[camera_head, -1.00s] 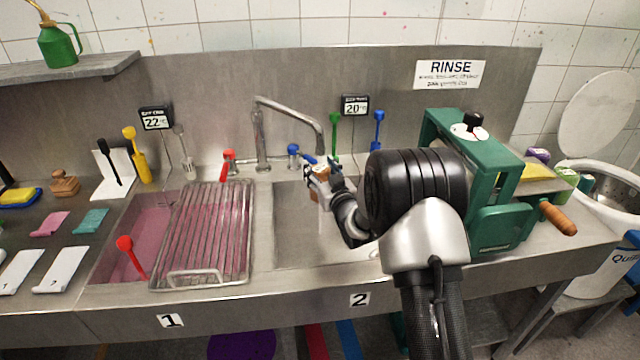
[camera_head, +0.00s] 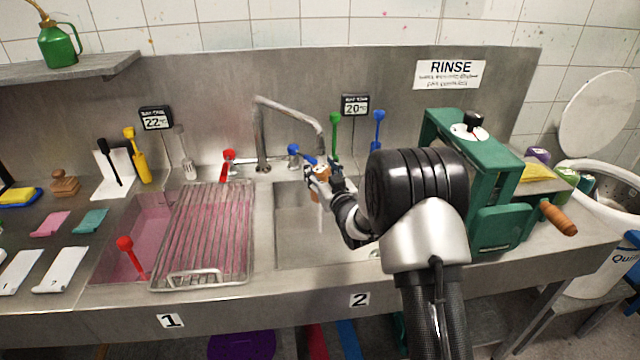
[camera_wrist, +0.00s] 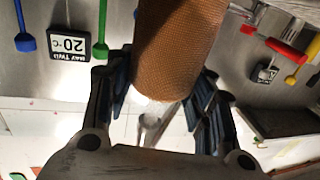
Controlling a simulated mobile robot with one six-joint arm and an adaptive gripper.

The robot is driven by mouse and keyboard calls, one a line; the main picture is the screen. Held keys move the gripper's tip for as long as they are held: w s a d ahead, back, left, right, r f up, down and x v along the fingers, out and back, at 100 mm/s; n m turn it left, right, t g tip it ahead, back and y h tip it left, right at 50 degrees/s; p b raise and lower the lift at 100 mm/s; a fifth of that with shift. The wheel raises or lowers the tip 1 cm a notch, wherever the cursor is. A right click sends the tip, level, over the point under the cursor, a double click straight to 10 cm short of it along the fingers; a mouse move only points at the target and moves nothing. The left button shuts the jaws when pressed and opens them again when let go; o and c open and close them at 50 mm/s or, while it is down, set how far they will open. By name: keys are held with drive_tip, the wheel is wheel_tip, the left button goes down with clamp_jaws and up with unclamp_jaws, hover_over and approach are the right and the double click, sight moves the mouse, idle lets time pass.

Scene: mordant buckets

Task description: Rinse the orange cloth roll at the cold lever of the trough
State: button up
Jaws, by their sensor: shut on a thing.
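The orange cloth roll (camera_wrist: 180,45) stands large between the fingers of my gripper (camera_wrist: 155,95) in the wrist view; the fingers are shut on it. In the head view my gripper (camera_head: 325,178) holds the roll (camera_head: 316,193) under the end of the tap spout (camera_head: 321,147), over the right basin (camera_head: 295,235) of the trough. The cold lever (camera_head: 293,150) has a blue knob and handle and sits just left of my gripper, very close to it. A pale vertical streak shows below the roll, perhaps water. My fingers partly hide the roll.
A red lever (camera_head: 229,156) is left of the tap. A wire rack (camera_head: 205,235) covers part of the pink left basin. A green wringer (camera_head: 500,230) with a wooden handle stands right of my arm. Green and blue paddles (camera_head: 378,116) lean on the back wall.

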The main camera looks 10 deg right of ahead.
sight(328, 174)
drive_tip(key=shift+s+d, duration=0.35)
drive_tip(key=shift+s, duration=0.3)
drive_tip(key=shift+s+d, duration=0.3)
drive_tip(key=shift+s, duration=0.35)
drive_tip(key=shift+s+d, duration=0.35)
drive_tip(key=shift+s, duration=0.3)
idle(2.4)
drive_tip(key=s+d+r, duration=0.3)
drive_tip(key=s, duration=0.4)
drive_tip(key=shift+d, duration=0.35)
